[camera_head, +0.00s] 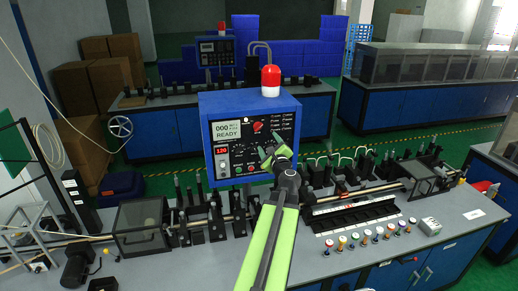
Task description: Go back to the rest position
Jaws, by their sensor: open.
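My gripper (271,160) is at the end of my green arm, raised in the middle of the view. It is open, and I see nothing between its fingers. It shows in front of the lower part of a blue control box (216,104), and I cannot tell whether it touches the box. The box has a screen reading READY, a red display, a red knob and several switches. A red and white beacon (270,81) stands on top of it.
The grey workbench (235,262) carries a line of rods and black stands, a clear box (142,228) at left, and a black tray (352,216). Several coloured knobs (367,236) line the front right. A similar bench, cardboard boxes (84,88) and blue crates stand behind.

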